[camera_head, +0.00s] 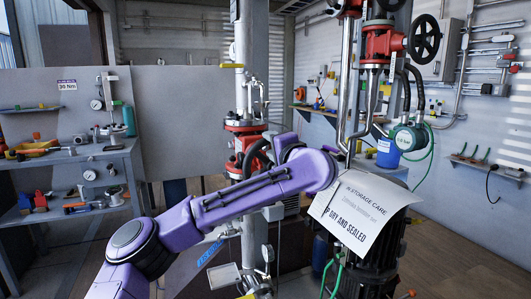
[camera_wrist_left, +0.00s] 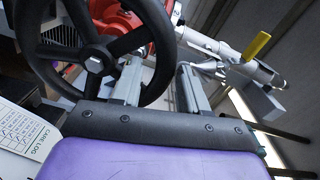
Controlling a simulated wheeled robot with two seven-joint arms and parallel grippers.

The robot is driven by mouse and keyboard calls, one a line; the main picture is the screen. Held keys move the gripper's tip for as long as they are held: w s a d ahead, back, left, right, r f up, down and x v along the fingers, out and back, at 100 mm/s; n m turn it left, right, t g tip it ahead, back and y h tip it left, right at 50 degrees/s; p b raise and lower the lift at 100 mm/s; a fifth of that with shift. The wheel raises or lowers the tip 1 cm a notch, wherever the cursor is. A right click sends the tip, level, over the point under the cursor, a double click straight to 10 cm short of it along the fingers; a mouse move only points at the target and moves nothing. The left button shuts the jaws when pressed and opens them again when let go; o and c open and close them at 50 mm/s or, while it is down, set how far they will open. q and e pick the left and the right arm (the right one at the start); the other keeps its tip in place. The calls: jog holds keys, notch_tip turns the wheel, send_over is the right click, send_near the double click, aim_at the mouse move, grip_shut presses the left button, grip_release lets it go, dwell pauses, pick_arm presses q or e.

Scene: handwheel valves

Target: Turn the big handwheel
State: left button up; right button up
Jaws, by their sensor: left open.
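The big black handwheel (camera_wrist_left: 165,45) fills the upper left of the left wrist view, with spokes meeting at a hub. Red valve parts show behind it. In the head view, a dark wheel edge (camera_head: 254,153) shows beside the red valve body (camera_head: 240,143), mostly hidden by my purple left arm. My left gripper (camera_wrist_left: 160,68) is open, with its two fingers on either side of the wheel's rim. I cannot tell whether either finger touches it. In the head view the fingers are hidden behind the wrist. My right gripper is not in view.
A smaller black handwheel (camera_head: 425,38) is on red pipework at upper right. A white sign (camera_head: 362,215) lies over a dark motor (camera_head: 375,265) close to my left wrist. A yellow lever (camera_wrist_left: 257,46) and pipes are right of the fingers. A shelf unit (camera_head: 90,152) stands at left.

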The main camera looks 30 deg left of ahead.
pick_arm(q)
jog(key=shift+b+v, duration=0.65)
jog(key=shift+v, duration=0.5)
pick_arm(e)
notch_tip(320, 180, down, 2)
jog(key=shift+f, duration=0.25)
pick_arm(q)
jog(key=b+v, duration=0.3)
jog(key=v, duration=0.1)
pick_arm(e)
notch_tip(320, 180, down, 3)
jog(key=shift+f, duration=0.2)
